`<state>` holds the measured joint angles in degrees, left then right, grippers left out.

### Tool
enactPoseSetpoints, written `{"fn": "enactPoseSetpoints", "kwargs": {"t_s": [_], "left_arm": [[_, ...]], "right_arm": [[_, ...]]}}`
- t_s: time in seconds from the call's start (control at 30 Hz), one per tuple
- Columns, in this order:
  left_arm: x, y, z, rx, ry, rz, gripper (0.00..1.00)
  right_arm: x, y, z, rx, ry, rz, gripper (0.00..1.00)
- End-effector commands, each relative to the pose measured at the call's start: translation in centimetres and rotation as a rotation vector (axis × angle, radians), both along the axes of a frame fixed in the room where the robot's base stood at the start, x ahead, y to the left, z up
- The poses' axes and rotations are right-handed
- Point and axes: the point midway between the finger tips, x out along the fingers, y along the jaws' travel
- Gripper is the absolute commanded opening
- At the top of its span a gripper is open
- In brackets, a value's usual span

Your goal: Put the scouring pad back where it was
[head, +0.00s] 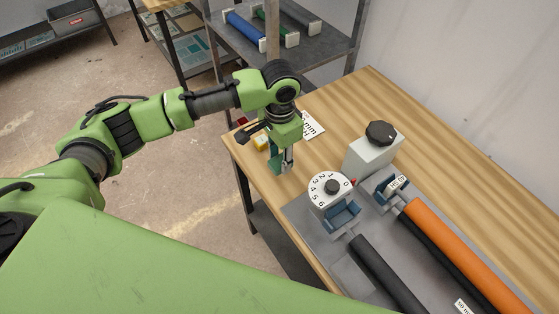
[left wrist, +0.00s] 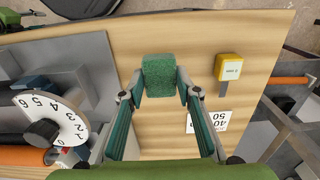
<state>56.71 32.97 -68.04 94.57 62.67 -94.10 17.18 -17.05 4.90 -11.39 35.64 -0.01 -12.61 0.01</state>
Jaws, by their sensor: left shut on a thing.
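The green scouring pad (left wrist: 158,76) is between the fingertips of my left gripper (left wrist: 155,88) in the left wrist view. In the head view my left gripper (head: 283,165) points down over the near left end of the wooden table (head: 335,103), shut on the pad (head: 274,162), which is partly hidden by the fingers. I cannot tell whether the pad touches the tabletop. My right gripper is in neither view.
The plate processor, with a numbered dial (head: 331,187), a black knob (head: 381,132) and an orange roller (head: 455,249), stands to the right. The far tabletop is bare.

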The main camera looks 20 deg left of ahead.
Motion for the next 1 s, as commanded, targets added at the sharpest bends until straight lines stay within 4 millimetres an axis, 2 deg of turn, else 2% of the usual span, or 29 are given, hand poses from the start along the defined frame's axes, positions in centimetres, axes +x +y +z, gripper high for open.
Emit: {"fn": "enactPoseSetpoints", "kwargs": {"t_s": [0.27,0.5,0.87,0.9,0.93,1.0], "left_arm": [[1.3,0.6,-1.9,0.000,0.002,0.001,0.13],[1.2,0.5,-4.5,0.000,0.000,-0.001,0.13],[1.2,0.5,-5.0,-0.001,0.001,0.001,0.13],[1.2,0.5,-5.0,0.000,0.000,0.000,0.41],[1.2,0.5,-4.9,0.000,0.000,0.000,0.47],[1.2,0.5,-4.9,0.000,0.000,0.000,0.47]], "right_arm": [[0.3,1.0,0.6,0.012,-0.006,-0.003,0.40],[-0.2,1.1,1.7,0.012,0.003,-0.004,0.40],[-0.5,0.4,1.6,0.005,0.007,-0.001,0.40],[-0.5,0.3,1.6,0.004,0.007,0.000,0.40],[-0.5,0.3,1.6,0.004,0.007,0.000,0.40],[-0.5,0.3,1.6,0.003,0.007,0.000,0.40]]}}
